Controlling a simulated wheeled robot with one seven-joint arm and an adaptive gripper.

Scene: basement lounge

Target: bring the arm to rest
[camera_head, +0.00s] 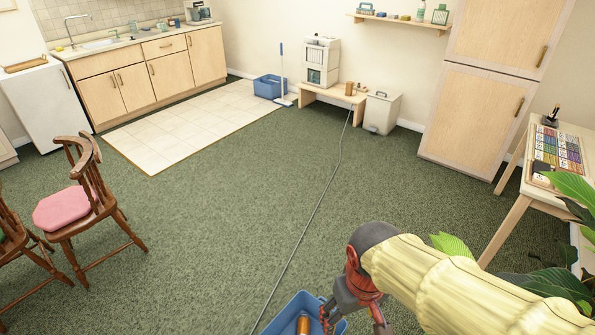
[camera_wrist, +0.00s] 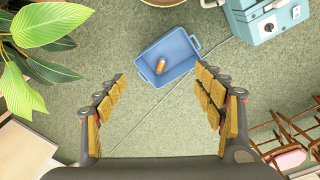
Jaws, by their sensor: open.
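My gripper (camera_head: 354,318) is at the lower right of the head view, at the end of my sleeved arm. In the wrist view my gripper (camera_wrist: 161,76) has its padded fingers spread wide with nothing between them. A blue bin (camera_wrist: 181,75) stands on the floor beyond the fingertips, and they look apart from it. An orange-brown cylinder (camera_wrist: 161,66) lies inside the bin. The bin (camera_head: 278,325) also shows at the bottom of the head view, partly cut off and partly behind my gripper, with the cylinder (camera_head: 303,325) in it.
A leafy plant (camera_head: 545,280) and a wooden table (camera_head: 545,192) are close to my arm on the right. A cable (camera_head: 318,215) crosses the green carpet. Wooden chairs (camera_head: 95,205) stand at left. The middle floor is otherwise clear. A teal case (camera_wrist: 272,18) shows in the wrist view.

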